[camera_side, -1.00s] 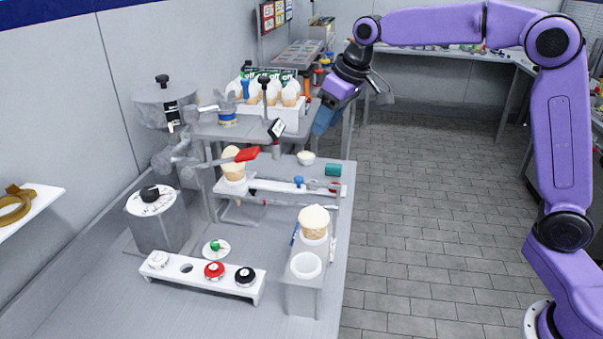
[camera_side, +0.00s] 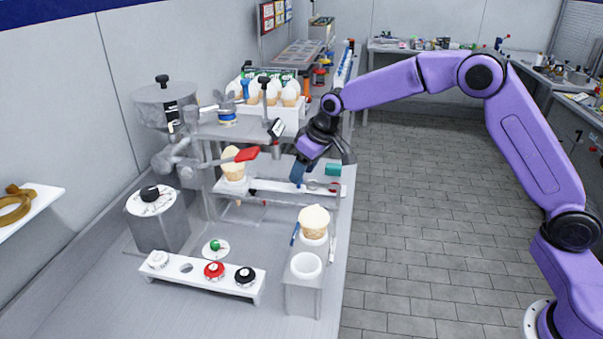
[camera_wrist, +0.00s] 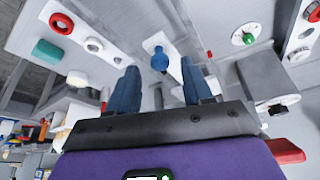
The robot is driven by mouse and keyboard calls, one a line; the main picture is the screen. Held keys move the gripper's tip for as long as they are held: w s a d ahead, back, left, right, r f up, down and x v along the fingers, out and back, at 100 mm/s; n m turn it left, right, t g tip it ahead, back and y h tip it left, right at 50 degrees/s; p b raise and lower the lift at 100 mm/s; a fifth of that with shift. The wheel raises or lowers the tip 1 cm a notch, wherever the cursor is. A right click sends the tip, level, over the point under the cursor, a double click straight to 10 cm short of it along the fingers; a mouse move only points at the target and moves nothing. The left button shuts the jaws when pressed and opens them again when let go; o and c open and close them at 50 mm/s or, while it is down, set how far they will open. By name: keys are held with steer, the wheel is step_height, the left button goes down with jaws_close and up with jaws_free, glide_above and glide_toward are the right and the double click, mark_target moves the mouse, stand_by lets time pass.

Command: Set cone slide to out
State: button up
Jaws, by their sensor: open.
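The slide's blue knob (camera_wrist: 160,60) shows in the wrist view between my two fingers. In the side view my fingers hide the knob. My gripper (camera_side: 298,178) is open and points down over the slide, right of the cone. Its fingers also show spread apart in the wrist view (camera_wrist: 159,70). I cannot tell whether they touch the knob.
A red lever (camera_side: 246,154) sticks out by the cone. A teal block (camera_side: 334,170) sits near the slide's right end. A cone stand (camera_side: 304,290) with a filled cone (camera_side: 314,220) is in front. A button rail (camera_side: 200,271) and a dial (camera_side: 149,201) stand further left.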

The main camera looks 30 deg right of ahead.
steer(key=shift+x, duration=0.85)
jaws_close()
steer(key=shift+s, duration=0.1)
steer(key=s+d, duration=1.4)
steer(key=shift+d, duration=0.25)
steer(key=shift+s, duration=0.15)
jaws_free()
